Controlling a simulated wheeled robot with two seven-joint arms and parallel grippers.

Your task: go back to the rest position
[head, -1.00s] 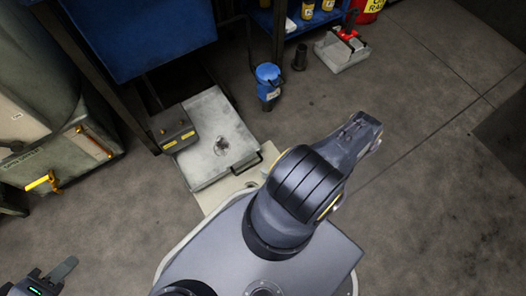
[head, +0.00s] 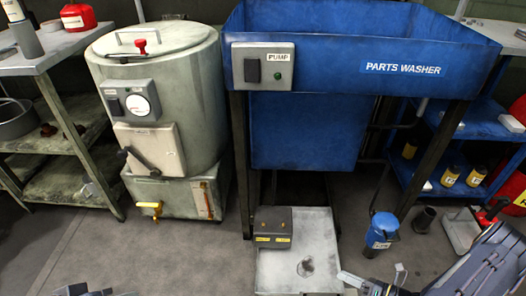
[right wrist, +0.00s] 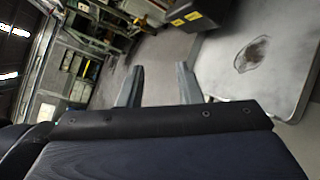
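My right gripper (head: 372,282) is at the lower right of the head view, beside the right edge of a pale metal plate (head: 285,274) on the floor. In the right wrist view my right gripper (right wrist: 160,84) has its two fingers well apart with nothing between them. A piece of my left arm or gripper (head: 90,290) shows at the bottom left edge of the head view; its fingers cannot be made out.
A blue parts washer (head: 400,70) stands ahead, with a grey pedal box (head: 273,226) on the plate. A drum-shaped machine (head: 165,90) and shelf are left. A blue-topped container (head: 382,230) and blue shelves (head: 480,125) are right. Floor at lower left is clear.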

